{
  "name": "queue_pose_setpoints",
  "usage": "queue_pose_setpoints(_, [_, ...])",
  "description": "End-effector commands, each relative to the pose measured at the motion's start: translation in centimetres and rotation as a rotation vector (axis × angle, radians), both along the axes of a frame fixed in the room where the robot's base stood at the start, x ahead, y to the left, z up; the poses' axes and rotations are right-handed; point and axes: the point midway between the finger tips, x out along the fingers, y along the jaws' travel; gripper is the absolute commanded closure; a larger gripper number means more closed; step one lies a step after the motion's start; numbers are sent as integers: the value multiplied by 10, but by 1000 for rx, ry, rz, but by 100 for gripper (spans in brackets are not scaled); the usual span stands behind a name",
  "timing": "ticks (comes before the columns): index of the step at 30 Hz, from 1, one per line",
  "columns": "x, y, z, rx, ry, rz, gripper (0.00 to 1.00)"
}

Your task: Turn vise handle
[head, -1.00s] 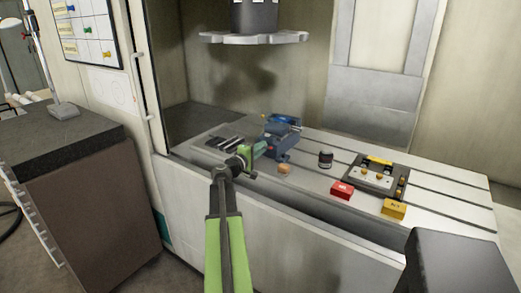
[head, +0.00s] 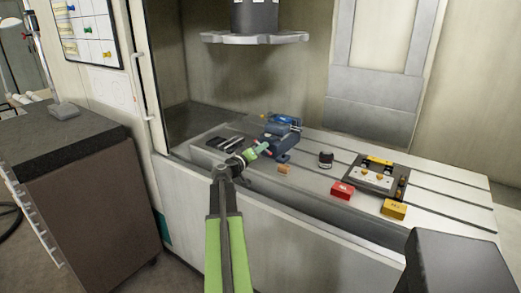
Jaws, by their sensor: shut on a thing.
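The blue vise (head: 283,136) stands on the slotted machine table, left of its middle. My green arm reaches up from the bottom of the head view to the near left side of the vise. My gripper (head: 263,148) is at the vise's front end and is shut on the vise handle. The handle itself is mostly hidden by the fingers and too small to make out clearly.
On the machine table (head: 455,198) are a dark cylinder (head: 326,160), a small orange block (head: 284,169), a red box (head: 342,190), a yellow box (head: 394,209) and a fixture plate (head: 357,180). Dark bars (head: 222,143) lie left of the vise. A toothed disc (head: 255,38) hangs above.

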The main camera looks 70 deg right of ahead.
Motion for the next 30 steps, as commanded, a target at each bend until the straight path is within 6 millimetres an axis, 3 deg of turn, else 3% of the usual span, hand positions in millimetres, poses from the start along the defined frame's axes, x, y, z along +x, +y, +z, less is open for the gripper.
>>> queue_pose_setpoints(19, [1,0,0,-13,-50,3,100])
queue_pose_setpoints(20, [1,0,0,-14,-50,2,79])
queue_pose_setpoints(24, [0,0,0,-13,-50,1,62])
queue_pose_setpoints(30, [0,0,0,-13,-49,0,62])
